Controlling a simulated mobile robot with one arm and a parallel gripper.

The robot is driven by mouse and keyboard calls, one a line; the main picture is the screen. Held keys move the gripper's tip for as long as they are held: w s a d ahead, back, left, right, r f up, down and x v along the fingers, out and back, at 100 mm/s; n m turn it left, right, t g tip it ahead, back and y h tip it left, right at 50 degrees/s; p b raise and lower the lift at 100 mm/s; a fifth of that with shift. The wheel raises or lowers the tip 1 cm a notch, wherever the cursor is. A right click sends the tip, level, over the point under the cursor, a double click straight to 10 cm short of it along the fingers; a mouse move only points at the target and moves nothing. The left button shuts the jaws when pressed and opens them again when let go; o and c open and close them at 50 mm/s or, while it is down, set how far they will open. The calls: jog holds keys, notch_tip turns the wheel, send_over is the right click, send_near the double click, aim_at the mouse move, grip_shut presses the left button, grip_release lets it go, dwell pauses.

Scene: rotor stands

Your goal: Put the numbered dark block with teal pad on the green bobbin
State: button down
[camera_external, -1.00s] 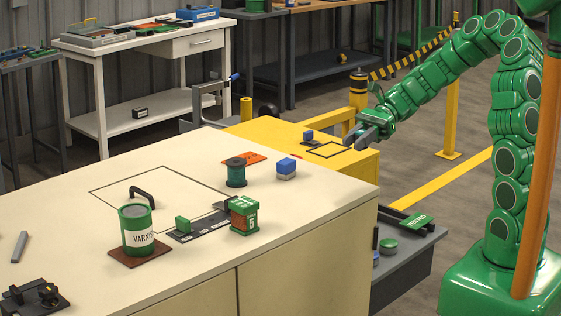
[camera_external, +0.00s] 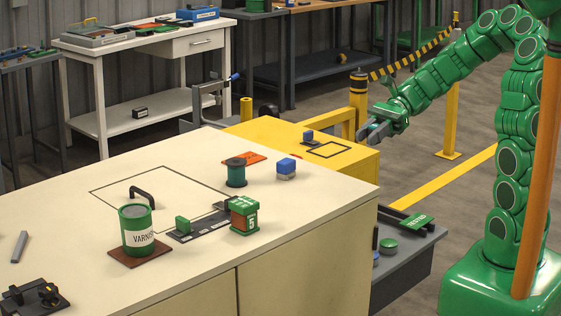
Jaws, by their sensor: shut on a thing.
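The green bobbin (camera_external: 236,176), a dark green spool, stands upright on the cream worktop towards the back right, just in front of an orange plate. My gripper (camera_external: 370,133) is beyond the worktop, at the right edge of the yellow cabinet, well to the right of the bobbin. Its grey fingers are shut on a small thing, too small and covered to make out. I cannot clearly identify the numbered dark block with teal pad. A brown and green block marked 5 (camera_external: 244,215) stands at the worktop's front right.
A blue and white block (camera_external: 286,169) stands right of the bobbin. An orange plate (camera_external: 252,157) lies behind it. A varnish can (camera_external: 137,231) and a dark handle (camera_external: 142,196) are at left. The yellow cabinet (camera_external: 345,165) bears small parts. A post (camera_external: 358,95) rises behind it.

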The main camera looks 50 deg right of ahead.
jog(key=s+a+r, duration=0.1)
jog(key=a+r, duration=0.2)
jog(key=a, duration=1)
jog(key=s+a+r, duration=0.1)
jog(key=a+r, duration=0.3)
jog(key=a, duration=0.9)
send_over(238, 204)
jog(key=s+d, duration=0.1)
notch_tip(238, 204, down, 9)
jog(key=shift+r, duration=0.2)
jog(key=shift+w+a+f, duration=0.45)
jog(key=shift+w+f, duration=0.05)
jog(key=shift+f, duration=1.9)
jog(key=c, duration=0.9)
grip_release()
